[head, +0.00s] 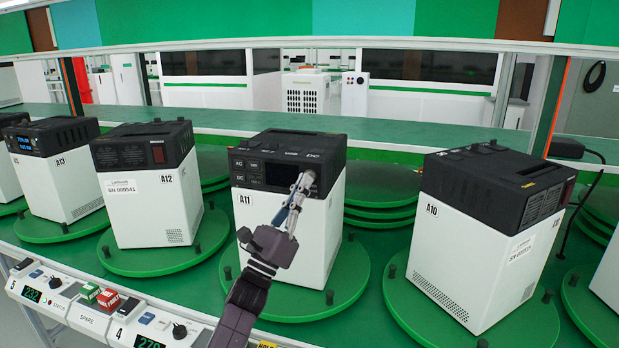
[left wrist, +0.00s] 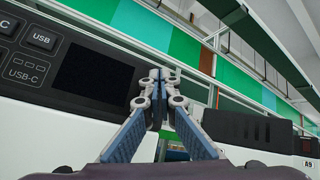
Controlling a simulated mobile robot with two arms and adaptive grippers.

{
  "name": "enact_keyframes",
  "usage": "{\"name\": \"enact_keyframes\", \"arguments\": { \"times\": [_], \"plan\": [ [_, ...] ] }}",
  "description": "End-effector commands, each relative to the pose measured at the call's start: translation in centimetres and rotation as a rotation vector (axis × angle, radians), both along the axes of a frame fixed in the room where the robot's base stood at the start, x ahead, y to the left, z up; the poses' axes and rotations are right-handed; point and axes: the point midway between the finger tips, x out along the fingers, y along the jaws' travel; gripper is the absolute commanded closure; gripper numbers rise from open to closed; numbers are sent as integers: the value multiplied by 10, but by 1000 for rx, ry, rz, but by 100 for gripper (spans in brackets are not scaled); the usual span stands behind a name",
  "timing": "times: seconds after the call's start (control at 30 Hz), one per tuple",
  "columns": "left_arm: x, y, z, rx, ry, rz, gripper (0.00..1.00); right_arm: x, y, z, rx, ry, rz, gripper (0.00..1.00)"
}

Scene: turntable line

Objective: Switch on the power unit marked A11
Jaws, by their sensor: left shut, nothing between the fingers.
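The power unit marked A11 (head: 247,230) stands upright on a green turntable disc in the middle of the head view, its black control panel (head: 250,168) facing me. The panel has AC, USB and other buttons on its left and a dark display (head: 279,177). In the left wrist view the dark display (left wrist: 92,76) and the USB button (left wrist: 41,40) show close up. My left gripper (head: 305,180) is shut and empty, its tips in front of the panel just right of the display. Whether they touch it I cannot tell; they hide that part of the panel. My right gripper is not in view.
Unit A12 (head: 150,212) stands left and unit A10 (head: 470,235) right, both on green discs. Unit A13 (head: 58,190) at far left has a lit blue display. A control rail (head: 90,318) with buttons and numeric readouts runs along the front edge.

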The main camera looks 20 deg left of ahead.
Motion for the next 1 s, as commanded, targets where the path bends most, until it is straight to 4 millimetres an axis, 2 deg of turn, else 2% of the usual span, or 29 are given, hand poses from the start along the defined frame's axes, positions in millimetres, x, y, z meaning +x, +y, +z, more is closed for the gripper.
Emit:
{"name": "enact_keyframes", "arguments": {
  "times": [0.8, 1.0],
  "plan": [
    [0, 0, 0, 0, 0, 0, 100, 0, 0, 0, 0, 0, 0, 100],
    [3, 0, -1, 0, -1, 0, 100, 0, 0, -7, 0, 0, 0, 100]
  ]
}}
